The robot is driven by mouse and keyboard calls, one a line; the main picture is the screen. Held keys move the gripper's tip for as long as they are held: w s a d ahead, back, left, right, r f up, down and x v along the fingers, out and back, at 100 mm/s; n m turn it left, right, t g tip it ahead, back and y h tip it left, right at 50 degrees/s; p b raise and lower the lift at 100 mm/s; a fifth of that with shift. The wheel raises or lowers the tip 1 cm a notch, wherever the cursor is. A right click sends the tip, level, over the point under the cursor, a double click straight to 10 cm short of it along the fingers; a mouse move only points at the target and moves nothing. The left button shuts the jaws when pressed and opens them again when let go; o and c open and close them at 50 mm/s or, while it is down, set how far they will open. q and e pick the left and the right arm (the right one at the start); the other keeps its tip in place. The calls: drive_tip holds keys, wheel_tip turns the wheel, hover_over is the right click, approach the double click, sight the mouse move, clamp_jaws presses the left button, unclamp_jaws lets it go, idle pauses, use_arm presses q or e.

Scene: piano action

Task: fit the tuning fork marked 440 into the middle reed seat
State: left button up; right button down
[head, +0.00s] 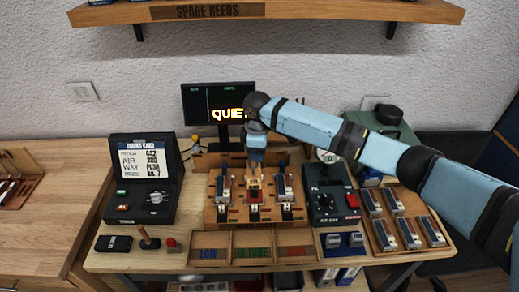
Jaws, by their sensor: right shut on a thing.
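My right gripper (256,163) points down over the middle reed seat (254,212) of the wooden action on the bench. It is shut on what looks like the tuning fork, a small tan piece (254,184) just below the fingers. The piece is in line with the middle seat; I cannot tell whether it is seated or just above it. No 440 mark is readable. The left seat (222,208) and right seat (287,208) each hold an upright grey-and-blue block. My left gripper is not in view.
A tuning card box (145,175) stands left and a dark control box (333,200) right. A tray (392,243) at right holds several grey blocks. A compartment tray (253,262) lies in front. A monitor (200,105) stands behind, and a shelf (330,10) hangs above.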

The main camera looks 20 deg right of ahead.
drive_tip(key=shift+f+b, duration=0.75)
drive_tip(key=shift+f, duration=0.15)
wheel_tip(320, 180, down, 2)
drive_tip(key=b, duration=0.2)
drive_tip(key=shift+f+b, duration=0.15)
drive_tip(key=shift+b, duration=0.2)
drive_tip(key=shift+f+p, duration=0.3)
drive_tip(key=shift+f, duration=0.3)
drive_tip(key=shift+f+p, duration=0.1)
drive_tip(key=shift+p, duration=0.45)
